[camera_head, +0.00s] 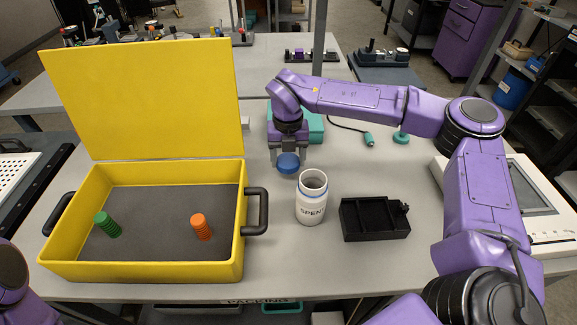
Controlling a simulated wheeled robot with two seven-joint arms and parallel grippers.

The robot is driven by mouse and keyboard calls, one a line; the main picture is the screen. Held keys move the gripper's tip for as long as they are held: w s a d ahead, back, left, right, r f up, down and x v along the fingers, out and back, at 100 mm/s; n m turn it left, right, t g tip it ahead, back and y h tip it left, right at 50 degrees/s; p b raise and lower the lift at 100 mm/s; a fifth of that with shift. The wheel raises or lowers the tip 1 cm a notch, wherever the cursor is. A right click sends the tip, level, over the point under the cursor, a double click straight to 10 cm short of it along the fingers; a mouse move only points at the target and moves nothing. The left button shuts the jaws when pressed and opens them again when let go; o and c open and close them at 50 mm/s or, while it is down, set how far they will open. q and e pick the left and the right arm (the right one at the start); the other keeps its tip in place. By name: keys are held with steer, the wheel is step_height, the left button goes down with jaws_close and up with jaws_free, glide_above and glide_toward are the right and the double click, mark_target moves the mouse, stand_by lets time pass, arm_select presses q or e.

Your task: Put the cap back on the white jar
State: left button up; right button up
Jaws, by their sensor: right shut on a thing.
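The white jar (311,204) stands upright and uncapped on the table, with dark lettering reading "SPENT" and a blue line near its rim. My right gripper (288,158) is shut on the blue cap (288,164). It holds the cap behind and to the left of the jar's open mouth, apart from it. The gap between the cap and the table cannot be judged exactly. My left gripper is out of view; only a part of my left arm shows at the lower left edge.
An open yellow case (150,271) stands on the left, holding a green ribbed piece (107,224) and an orange one (201,227). A black tray (374,218) lies right of the jar. A teal box (312,128) stands behind my right gripper. A white device (547,205) is at right.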

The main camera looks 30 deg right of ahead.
mark_target(288, 160)
step_height(288, 160, up, 6)
steer(key=shift+a+r+b, duration=0.1)
steer(key=shift+r+b, duration=0.05)
steer(key=shift+b, duration=0.3)
steer(key=shift+r, duration=0.3)
